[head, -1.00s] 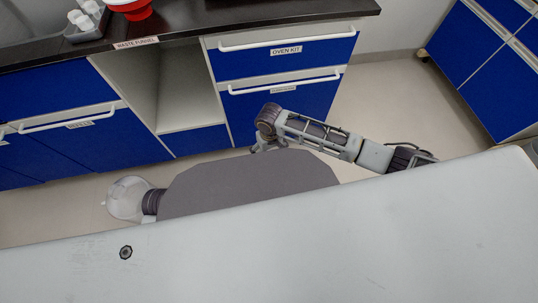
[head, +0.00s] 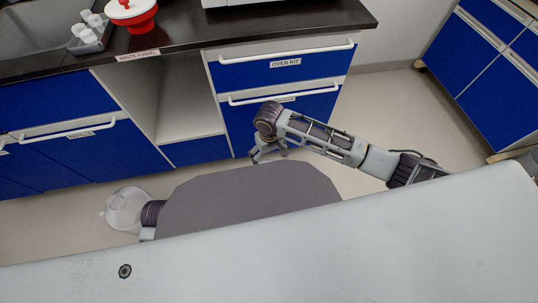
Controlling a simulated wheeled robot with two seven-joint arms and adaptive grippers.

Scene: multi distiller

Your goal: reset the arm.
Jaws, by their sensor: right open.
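My right gripper (head: 266,156) hangs at the end of my right arm, in front of the blue drawers. It is open, and I see nothing between its fingers. It looks apart from the drawer fronts, though the exact gap is hard to judge. Part of its jaws is hidden by the wrist and by my own body. My left gripper is not in view.
The drawer labelled OVEN KIT (head: 285,68) and the one below (head: 290,101) are shut. An open compartment (head: 190,105) lies left of them. On the dark counter (head: 250,27) stand a red container with a white top (head: 132,14) and a grey tray (head: 92,37). Floor (head: 400,110) is clear at right.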

